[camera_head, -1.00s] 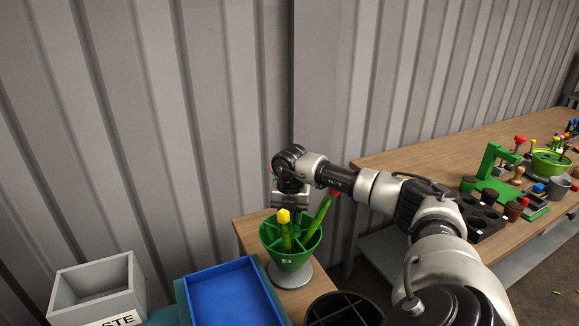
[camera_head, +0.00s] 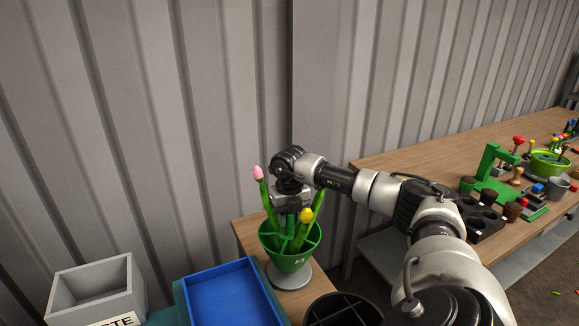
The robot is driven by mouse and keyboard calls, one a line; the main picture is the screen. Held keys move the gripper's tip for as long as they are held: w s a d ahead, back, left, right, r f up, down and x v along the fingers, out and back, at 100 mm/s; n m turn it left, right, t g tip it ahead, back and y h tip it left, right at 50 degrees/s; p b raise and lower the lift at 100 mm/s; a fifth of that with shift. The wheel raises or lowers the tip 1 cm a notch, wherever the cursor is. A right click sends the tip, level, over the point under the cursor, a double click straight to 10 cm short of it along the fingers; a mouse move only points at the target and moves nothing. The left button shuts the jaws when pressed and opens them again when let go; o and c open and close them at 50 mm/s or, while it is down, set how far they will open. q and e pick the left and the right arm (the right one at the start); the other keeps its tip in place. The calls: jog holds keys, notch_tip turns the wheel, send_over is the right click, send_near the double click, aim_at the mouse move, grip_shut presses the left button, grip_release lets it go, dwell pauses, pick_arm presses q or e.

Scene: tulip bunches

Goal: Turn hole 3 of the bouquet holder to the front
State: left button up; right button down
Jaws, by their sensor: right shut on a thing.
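The green bouquet holder (camera_head: 270,245) is a round divided pot on a grey round foot (camera_head: 305,275). A small pale number mark (camera_head: 299,261) is on its front wall, right of the middle; it is too small to read surely. Tulips stand in it: a pink one (camera_head: 258,173) at the left, a yellow one (camera_head: 306,215) at the front right, and a green stem at the right whose bloom is hidden by my arm. My right gripper (camera_head: 291,210) points down over the holder's middle and is shut on its centre part, mostly hidden. My left gripper is out of view.
A blue tray (camera_head: 232,297) and a grey waste bin (camera_head: 97,291) stand front left. A dark divided round container (camera_head: 343,309) is in front of the holder. A wooden bench (camera_head: 455,143) with pots and a green stand (camera_head: 493,165) is at the right. A corrugated wall is close behind.

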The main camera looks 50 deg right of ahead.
jog(key=shift+r+n, duration=0.15)
jog(key=shift+n, duration=0.65)
jog(key=c, duration=0.8)
grip_release()
jog(key=shift+o, duration=0.2)
notch_tip(320, 180, up, 11)
jog(key=shift+f+b, duration=0.15)
jog(key=shift+b, duration=0.4)
